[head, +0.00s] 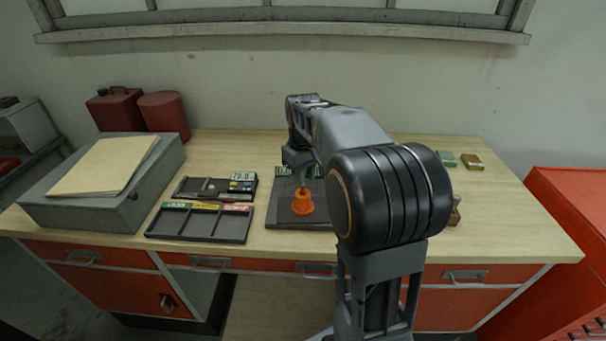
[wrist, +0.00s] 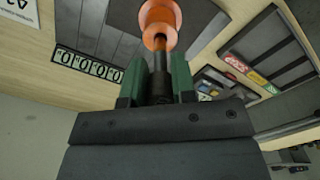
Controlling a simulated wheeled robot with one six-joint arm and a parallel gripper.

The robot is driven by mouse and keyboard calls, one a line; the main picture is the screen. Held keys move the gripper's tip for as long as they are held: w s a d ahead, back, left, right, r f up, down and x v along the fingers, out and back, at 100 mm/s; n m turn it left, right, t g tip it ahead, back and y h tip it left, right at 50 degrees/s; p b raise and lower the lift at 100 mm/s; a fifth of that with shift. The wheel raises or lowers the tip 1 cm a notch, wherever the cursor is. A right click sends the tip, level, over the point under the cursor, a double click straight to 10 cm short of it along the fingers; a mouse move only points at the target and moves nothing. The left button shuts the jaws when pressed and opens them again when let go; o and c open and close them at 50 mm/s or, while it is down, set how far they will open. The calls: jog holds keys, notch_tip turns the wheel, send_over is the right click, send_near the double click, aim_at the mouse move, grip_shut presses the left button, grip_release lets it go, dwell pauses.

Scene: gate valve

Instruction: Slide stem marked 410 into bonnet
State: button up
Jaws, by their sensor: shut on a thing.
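My gripper (head: 301,178) points down over the dark mat and is shut on a stem. In the wrist view the stem (wrist: 160,76) is dark, with a brownish section beyond the fingers, and stands between the green finger pads of my gripper (wrist: 158,84). No number is readable on it. The orange bonnet (head: 303,204) stands upright on the mat (head: 284,218), directly below my gripper. It also shows in the wrist view as the orange part (wrist: 161,20), in line with the stem. I cannot tell whether the stem's end is inside the bonnet.
A sectioned tray (head: 200,236) with coloured labels and a smaller tray (head: 192,188) lie left of the mat. A grey case (head: 112,205) with a folder stands at far left, red canisters (head: 164,115) behind.

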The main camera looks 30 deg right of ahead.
aim_at(303, 192)
jog(key=shift+f+b, duration=1.6)
jog(key=shift+f, duration=0.8)
dwell(1.5)
jog(key=o, duration=1)
notch_tip(303, 192, up, 14)
jog(key=shift+f+p, duration=0.1)
jog(key=shift+p, duration=0.3)
jog(key=shift+a, duration=0.1)
